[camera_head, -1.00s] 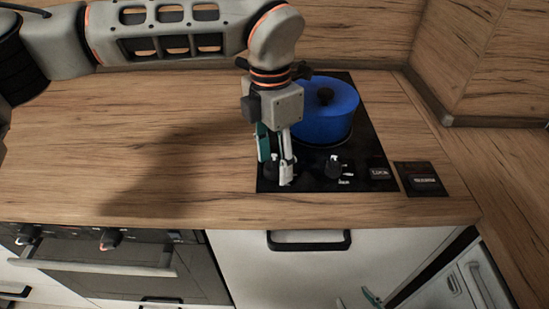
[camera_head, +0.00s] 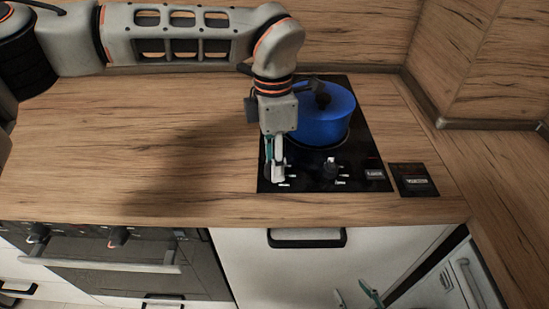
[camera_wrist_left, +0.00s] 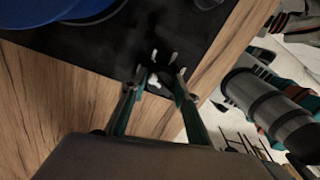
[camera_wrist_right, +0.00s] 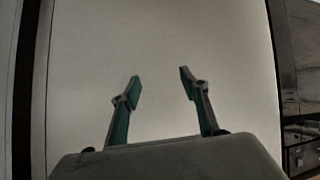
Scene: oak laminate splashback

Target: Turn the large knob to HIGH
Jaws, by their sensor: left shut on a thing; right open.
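The black cooktop (camera_head: 305,182) is set in the counter, with two dark knobs and white marks along its front edge. My left gripper (camera_head: 275,174) points down over the left front knob, which it mostly hides in the head view. I cannot tell which is larger or read the marks. My right gripper (camera_head: 358,296) is open and empty, low before the cabinets.
A blue lidded pot (camera_head: 322,118) stands on the cooktop behind the knobs, close to my left wrist. A small dark panel (camera_head: 413,180) lies right of the cooktop. The counter (camera_head: 130,130) to the left is clear. A white drawer front (camera_head: 310,265) is below.

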